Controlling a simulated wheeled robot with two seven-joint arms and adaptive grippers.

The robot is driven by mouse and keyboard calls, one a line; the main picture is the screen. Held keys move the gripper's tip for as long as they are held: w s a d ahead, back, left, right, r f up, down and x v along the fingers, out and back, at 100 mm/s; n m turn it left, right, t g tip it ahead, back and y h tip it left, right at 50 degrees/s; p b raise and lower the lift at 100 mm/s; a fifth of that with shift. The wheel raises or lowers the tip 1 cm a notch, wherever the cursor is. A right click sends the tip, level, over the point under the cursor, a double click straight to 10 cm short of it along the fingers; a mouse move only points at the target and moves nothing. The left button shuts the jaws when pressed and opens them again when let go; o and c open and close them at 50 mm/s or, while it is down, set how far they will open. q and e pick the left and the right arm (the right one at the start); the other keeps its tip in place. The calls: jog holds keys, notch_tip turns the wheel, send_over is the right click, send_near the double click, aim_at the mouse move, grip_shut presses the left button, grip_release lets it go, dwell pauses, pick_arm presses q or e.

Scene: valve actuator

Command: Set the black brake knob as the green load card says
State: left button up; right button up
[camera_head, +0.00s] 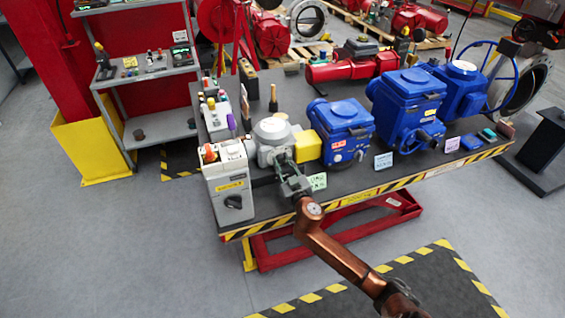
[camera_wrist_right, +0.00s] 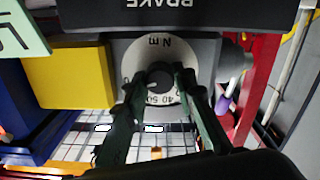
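The black brake knob (camera_wrist_right: 158,79) sits in the middle of a pale round dial (camera_wrist_right: 150,53) marked "N m", with 40 and 50 among its numbers. A black plate reading BRAKE (camera_wrist_right: 185,5) appears upside down above it. My right gripper (camera_wrist_right: 160,76) has one finger on each side of the knob; I cannot tell whether they touch it. In the head view my right gripper (camera_head: 292,182) is at the bench's front edge and hides the knob. The green load card (camera_head: 317,181) stands just right of it; its edge shows in the wrist view (camera_wrist_right: 22,32), its text not fully readable. My left gripper is out of view.
A yellow block (camera_wrist_right: 75,77) is close beside the dial. A grey control box (camera_head: 230,182) stands left of my gripper. Blue actuators (camera_head: 341,130) stand to the right on the black bench (camera_head: 365,178). The floor in front is clear.

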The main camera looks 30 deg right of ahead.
grip_shut()
